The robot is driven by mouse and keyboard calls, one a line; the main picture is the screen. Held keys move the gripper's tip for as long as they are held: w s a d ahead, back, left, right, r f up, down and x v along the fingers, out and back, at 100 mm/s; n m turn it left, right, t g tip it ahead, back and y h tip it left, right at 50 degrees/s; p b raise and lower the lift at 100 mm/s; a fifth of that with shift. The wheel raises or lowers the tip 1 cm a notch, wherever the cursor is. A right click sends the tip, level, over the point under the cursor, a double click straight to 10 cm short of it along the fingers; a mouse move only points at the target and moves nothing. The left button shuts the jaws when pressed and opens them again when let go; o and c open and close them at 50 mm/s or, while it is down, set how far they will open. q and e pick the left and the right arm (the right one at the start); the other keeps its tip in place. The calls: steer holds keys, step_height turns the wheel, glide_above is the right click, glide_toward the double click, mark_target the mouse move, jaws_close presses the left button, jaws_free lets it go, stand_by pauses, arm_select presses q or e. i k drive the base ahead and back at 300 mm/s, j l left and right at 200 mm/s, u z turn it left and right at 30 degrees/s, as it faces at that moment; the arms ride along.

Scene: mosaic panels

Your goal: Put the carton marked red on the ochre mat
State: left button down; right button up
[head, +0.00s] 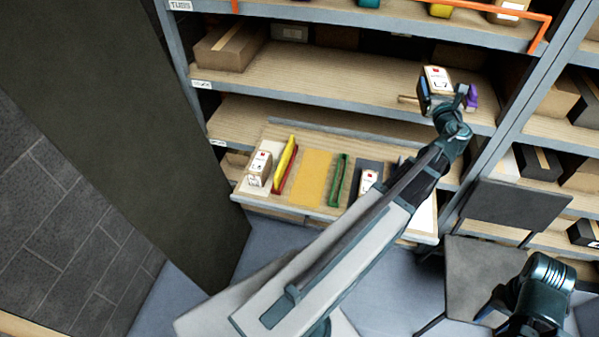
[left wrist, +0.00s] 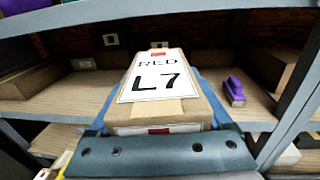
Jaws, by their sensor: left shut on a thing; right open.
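The carton marked red (left wrist: 165,85) is a brown box with a white label reading "RED L7". My left gripper (left wrist: 160,130) is shut on it. In the head view the carton (head: 437,78) is held in my left gripper (head: 445,98) at the right end of the middle shelf, in front of or over its boards; I cannot tell if it touches them. The ochre mat (head: 311,177) lies flat and bare on the lower pull-out board, down and left of the carton. My right gripper (head: 492,316) is open at the lower right, partly out of frame.
On the lower board (head: 300,212) stand a white-labelled carton (head: 259,168), red and yellow trays (head: 285,165), a green tray (head: 337,180) and another labelled carton (head: 369,181). A purple object (left wrist: 234,91) sits right of the held carton.

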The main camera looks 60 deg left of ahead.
mark_target(316, 162)
steer(key=u, duration=0.45)
steer(key=l+u, duration=0.1)
steer(key=u, duration=0.4)
steer(key=k+u, duration=0.1)
steer(key=u, duration=0.35)
